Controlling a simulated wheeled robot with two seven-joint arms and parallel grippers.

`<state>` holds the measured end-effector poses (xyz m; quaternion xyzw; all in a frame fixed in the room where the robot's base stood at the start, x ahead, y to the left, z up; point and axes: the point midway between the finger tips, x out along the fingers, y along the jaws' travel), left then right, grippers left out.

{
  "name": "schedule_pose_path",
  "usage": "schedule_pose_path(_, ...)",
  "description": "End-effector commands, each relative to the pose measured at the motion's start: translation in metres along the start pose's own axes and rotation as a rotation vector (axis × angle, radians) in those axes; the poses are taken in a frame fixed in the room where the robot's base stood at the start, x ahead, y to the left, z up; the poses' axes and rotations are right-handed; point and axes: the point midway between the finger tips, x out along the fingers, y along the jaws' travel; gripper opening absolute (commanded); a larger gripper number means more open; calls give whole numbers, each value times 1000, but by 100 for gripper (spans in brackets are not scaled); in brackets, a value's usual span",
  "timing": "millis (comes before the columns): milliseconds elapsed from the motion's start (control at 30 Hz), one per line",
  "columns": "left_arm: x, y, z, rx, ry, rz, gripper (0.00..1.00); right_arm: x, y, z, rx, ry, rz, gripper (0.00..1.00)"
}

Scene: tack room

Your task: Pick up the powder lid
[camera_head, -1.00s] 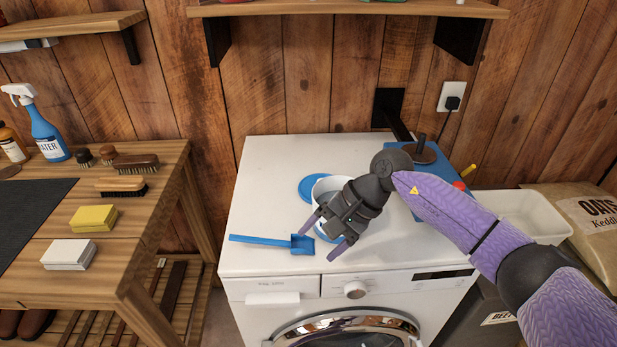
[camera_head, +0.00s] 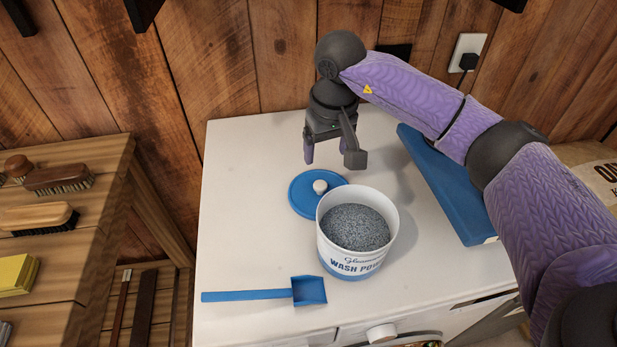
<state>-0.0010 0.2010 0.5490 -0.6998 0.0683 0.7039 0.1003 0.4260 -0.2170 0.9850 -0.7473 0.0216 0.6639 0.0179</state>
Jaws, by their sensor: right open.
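The tub is white and blue, labelled as wash powder, and full of grey granules. My right gripper (camera_head: 332,160) is open and empty, fingers pointing down, above and slightly behind the lid and apart from it. My left gripper is not in view.
A blue scoop (camera_head: 268,295) lies on the washing machine top (camera_head: 240,240) in front of the lid. A blue flat object (camera_head: 445,185) lies at right, under my right arm. A wooden bench (camera_head: 75,250) with brushes stands at left. The machine's left top is clear.

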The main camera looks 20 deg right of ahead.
Motion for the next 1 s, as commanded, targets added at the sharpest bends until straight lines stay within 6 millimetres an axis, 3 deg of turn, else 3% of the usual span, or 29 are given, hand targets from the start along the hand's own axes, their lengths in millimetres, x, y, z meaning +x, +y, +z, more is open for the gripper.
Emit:
schedule_pose_path(433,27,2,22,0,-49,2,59,90,-4,-5,1,-5,-1,79)
schedule_pose_path(733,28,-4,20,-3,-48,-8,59,97,-4,-6,1,0,-1,79)
schedule_pose_path(1000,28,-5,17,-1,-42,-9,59,96,-4,-6,2,-1,-1,22)
